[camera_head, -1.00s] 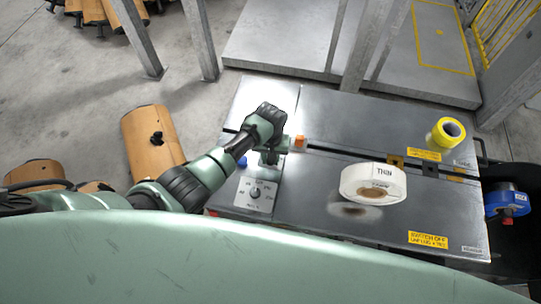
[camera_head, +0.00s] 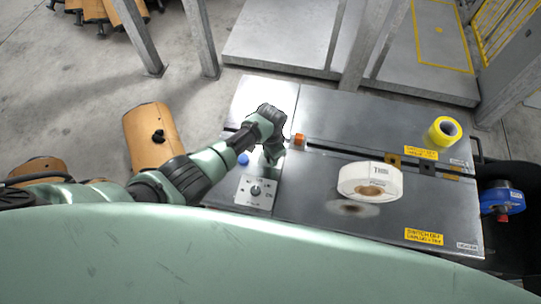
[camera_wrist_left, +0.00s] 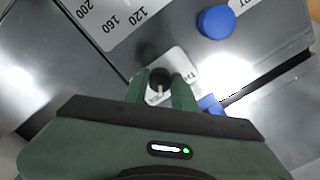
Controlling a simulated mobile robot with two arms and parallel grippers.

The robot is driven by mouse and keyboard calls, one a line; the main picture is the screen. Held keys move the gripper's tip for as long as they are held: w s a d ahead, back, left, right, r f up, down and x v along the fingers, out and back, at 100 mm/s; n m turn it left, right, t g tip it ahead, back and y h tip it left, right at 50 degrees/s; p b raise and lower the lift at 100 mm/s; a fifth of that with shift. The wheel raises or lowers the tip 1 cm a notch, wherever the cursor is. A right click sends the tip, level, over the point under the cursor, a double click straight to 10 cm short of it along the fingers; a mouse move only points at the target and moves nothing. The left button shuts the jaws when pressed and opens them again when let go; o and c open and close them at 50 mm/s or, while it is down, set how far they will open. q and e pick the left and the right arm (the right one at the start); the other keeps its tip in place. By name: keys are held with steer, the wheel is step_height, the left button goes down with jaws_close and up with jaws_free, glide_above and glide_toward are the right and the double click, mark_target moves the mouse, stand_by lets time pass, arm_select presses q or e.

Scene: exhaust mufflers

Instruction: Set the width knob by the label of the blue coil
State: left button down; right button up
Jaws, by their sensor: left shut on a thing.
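My left gripper (camera_head: 273,156) is over the left part of the dark machine table. In the left wrist view its fingers (camera_wrist_left: 162,92) are closed around a small black knob (camera_wrist_left: 159,77) with a pale pointer line. That knob sits on a small white plate with partly hidden lettering starting "TH". A larger dial plate (camera_head: 244,198) with a dark knob (camera_head: 255,190) is in front of the gripper; its numbers 120, 160 and 200 show in the left wrist view (camera_wrist_left: 118,24). The blue coil (camera_head: 503,200) is at the table's right side; its label is unreadable.
A white coil (camera_head: 352,181) labelled THIN and a yellow coil (camera_head: 443,131) are over the table. A brown muffler (camera_head: 150,137) lies left of the table. Metal posts stand behind.

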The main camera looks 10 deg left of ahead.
arm_select(q)
steer(key=shift+m, duration=1.1)
steer(key=c, duration=1.1)
jaws_free()
steer(key=shift+c, duration=0.2)
steer(key=shift+r, duration=0.1)
steer(key=shift+r+p, duration=0.35)
steer(key=shift+r, duration=3.5)
